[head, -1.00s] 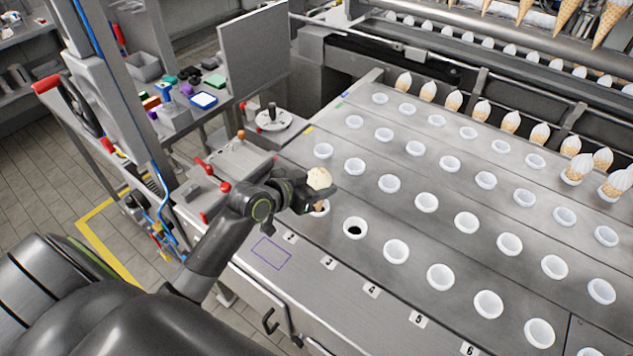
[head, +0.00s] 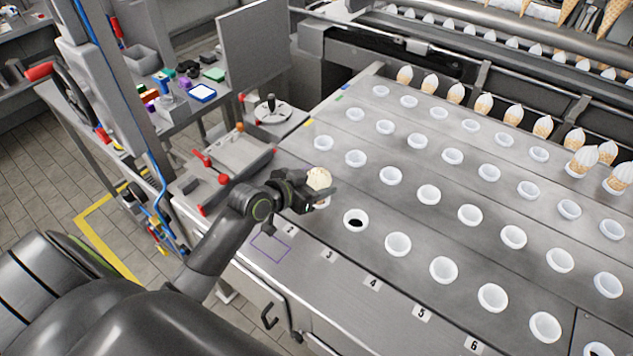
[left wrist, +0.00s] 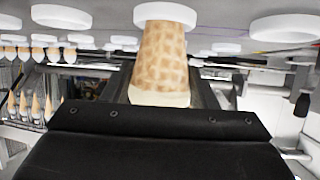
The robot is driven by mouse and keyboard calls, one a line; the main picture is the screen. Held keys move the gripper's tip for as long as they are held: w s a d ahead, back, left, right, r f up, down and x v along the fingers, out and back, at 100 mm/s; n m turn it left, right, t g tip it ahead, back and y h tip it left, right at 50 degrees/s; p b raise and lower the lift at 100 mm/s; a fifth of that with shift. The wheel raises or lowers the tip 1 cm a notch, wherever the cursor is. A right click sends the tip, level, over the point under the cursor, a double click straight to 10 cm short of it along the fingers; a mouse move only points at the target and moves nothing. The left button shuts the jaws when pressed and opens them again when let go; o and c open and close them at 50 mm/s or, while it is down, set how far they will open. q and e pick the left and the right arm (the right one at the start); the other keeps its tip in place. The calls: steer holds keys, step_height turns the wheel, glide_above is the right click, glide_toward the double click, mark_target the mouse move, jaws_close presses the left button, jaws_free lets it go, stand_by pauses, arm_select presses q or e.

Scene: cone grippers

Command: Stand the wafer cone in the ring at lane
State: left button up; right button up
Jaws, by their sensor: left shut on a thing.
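The wafer cone (head: 318,179), with a pale cream top, is held upright by my left gripper (head: 312,198). My left gripper is shut on it, above the white ring (head: 322,204) in line with label 2. In the left wrist view, which looks upside down, the tan wafer body (left wrist: 163,62) runs from the jaws to a white ring (left wrist: 166,13). The ring's rim hides the cone's narrow end, so the tip seems to be at or inside the ring; how deep I cannot tell. My right gripper is not in view.
Rows of white rings fill the grey deck; the neighbouring ring (head: 355,220) shows a dark hole. Filled cones (head: 483,104) stand along the far edge. A lever on a round plate (head: 272,110) and a side table with small coloured items (head: 202,92) are at the left.

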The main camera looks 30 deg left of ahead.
arm_select(q)
steer(key=shift+f+b, duration=0.75)
steer(key=shift+f, duration=0.3)
steer(key=o, duration=0.8)
steer(key=shift+c, duration=0.2)
steer(key=v, duration=1.7)
steer(key=shift+s, duration=0.15)
steer(key=shift+a, duration=0.1)
